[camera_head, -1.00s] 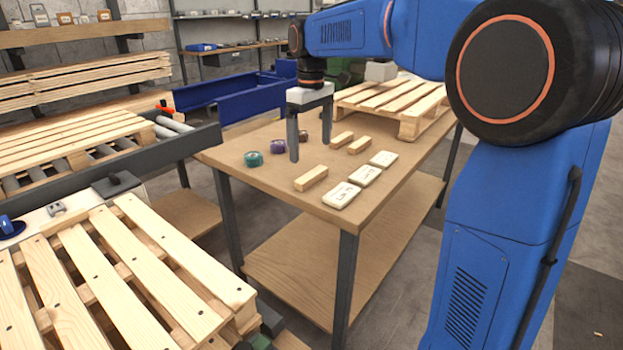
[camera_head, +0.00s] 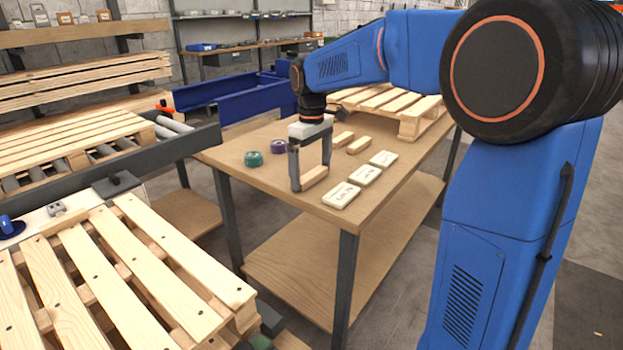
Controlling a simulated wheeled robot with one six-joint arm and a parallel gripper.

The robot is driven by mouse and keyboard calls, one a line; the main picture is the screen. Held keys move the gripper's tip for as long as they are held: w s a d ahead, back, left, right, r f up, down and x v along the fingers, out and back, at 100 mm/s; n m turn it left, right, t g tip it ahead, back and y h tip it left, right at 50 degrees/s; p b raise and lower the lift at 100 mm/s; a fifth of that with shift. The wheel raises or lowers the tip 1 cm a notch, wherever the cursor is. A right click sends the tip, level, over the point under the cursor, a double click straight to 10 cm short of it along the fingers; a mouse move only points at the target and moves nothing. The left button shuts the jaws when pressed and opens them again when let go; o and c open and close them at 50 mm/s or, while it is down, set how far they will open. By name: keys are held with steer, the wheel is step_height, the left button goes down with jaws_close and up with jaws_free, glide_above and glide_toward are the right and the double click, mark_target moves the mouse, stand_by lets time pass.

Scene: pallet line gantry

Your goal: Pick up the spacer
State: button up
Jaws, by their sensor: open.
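Three small wooden blocks, which look like spacers, lie on the wooden table. The nearest spacer (camera_head: 313,177) is at the front of the group, and two more wooden blocks (camera_head: 343,139) and (camera_head: 359,145) lie farther back. My gripper (camera_head: 310,181) points down at the nearest spacer, with its fingers open at either side of that block. The left finger hides the block's left end. I cannot tell whether the fingers touch it.
Three pale labelled pieces (camera_head: 341,195) lie in a row to the right. A green roll (camera_head: 253,159) and a purple roll (camera_head: 278,147) are to the left. A small pallet (camera_head: 411,122) sits at the table's back. The table's front corner (camera_head: 345,226) is clear.

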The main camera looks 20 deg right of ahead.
steer(key=shift+c, duration=0.6)
steer(key=c, duration=0.6)
steer(key=shift+r, duration=0.15)
